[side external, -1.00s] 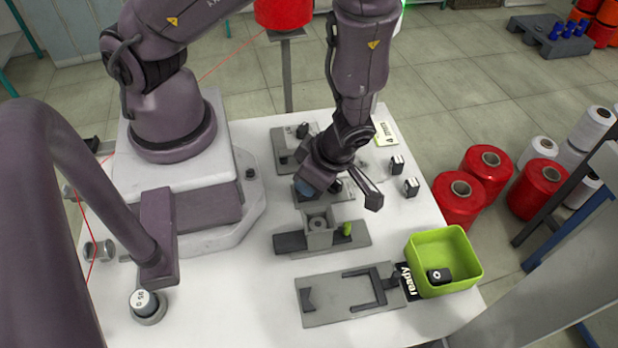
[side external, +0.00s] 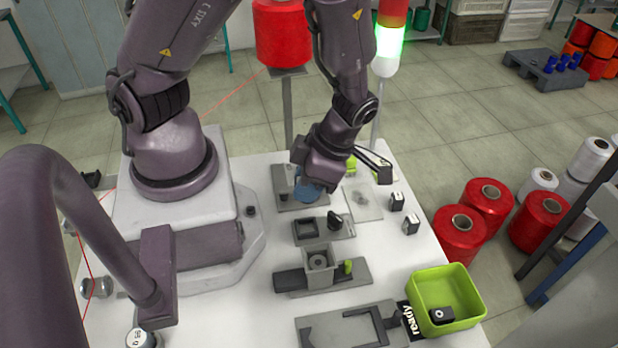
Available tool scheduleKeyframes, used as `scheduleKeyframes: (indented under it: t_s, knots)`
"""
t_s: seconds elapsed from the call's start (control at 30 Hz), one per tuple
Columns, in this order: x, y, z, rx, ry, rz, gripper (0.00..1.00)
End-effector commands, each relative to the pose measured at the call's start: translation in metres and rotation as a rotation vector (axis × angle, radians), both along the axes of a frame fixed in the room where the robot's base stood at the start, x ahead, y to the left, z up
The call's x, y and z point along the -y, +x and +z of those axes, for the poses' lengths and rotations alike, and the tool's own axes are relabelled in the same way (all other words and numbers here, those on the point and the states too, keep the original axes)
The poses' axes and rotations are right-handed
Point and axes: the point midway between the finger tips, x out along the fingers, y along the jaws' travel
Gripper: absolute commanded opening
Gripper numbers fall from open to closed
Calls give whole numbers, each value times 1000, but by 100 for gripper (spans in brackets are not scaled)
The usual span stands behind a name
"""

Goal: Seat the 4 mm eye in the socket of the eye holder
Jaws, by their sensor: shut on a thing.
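My gripper (side external: 308,192) points down over the front part of the grey plate (side external: 284,176) at the back left of the table. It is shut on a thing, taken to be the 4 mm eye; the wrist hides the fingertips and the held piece. Just in front stands a grey fixture (side external: 308,229) with a dark square socket and a black knob at its right; it looks like the eye holder. I see nothing standing up from its socket. My gripper is behind this socket, not over it.
Two small black-and-white blocks (side external: 397,202) (side external: 411,222) stand at the right edge. A grey box fixture with a green lever (side external: 347,268) is nearer the front. A green bin (side external: 465,282) holds a black block (side external: 441,315). A framed plate (side external: 350,324) lies in front.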

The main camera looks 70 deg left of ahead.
Motion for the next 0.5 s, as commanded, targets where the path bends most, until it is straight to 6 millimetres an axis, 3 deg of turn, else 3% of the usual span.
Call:
scheduleKeyframes:
  t_s: [0.2,0.5]
  knots:
    - [12,5,-10,1,0,188,0]
    - [13,5,-35,-1,2,202,0]
